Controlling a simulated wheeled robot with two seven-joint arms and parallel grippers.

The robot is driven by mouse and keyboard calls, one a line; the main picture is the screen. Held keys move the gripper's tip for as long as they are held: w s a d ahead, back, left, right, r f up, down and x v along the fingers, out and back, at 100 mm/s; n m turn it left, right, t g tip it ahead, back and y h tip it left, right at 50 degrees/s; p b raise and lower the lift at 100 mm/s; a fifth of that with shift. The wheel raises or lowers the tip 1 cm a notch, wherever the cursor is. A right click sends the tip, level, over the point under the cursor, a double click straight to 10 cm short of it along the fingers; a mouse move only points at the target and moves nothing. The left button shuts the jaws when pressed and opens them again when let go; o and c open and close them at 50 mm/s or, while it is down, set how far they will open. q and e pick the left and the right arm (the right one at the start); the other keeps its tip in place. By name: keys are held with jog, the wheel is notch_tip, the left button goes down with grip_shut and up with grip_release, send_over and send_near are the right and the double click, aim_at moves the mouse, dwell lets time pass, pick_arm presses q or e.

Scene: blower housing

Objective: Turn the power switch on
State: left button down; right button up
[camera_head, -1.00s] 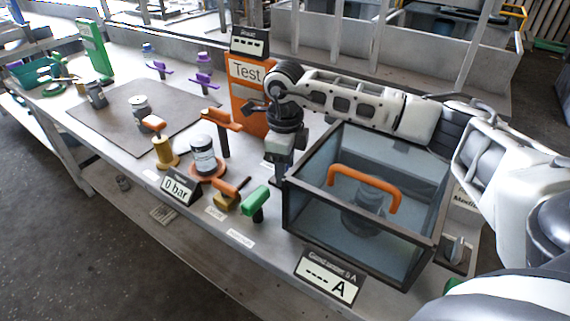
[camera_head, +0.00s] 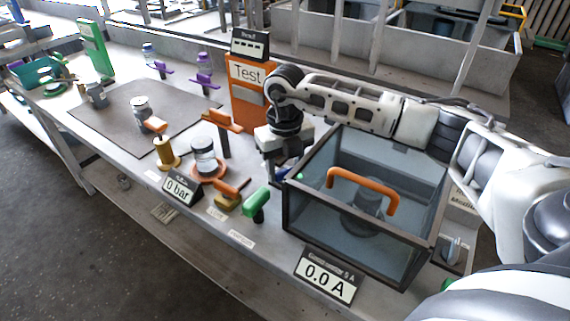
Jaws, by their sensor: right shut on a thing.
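My right gripper (camera_head: 272,172) reaches down at the left edge of the glass-sided box, in front of the orange Test stand. It is shut on what seems to be the power switch, which its fingers and body mostly hide. A small green light shows just right of the fingers. The current display (camera_head: 324,275) at the front of the box reads 0.0 A. My left gripper is not in view.
The glass-sided box (camera_head: 315,232) with an orange handle (camera_head: 362,184) stands close to the right of the gripper. A green-handled lever (camera_head: 256,204), orange levers (camera_head: 223,120) and a 0 bar display (camera_head: 181,190) stand to the left. The grey mat (camera_head: 110,125) has free room.

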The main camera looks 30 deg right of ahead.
aim_at(285, 169)
jog(key=shift+m, duration=0.6)
jog(key=o, duration=0.9)
jog(key=shift+o, duration=0.2)
jog(key=shift+r, duration=0.1)
notch_tip(285, 169, up, 16)
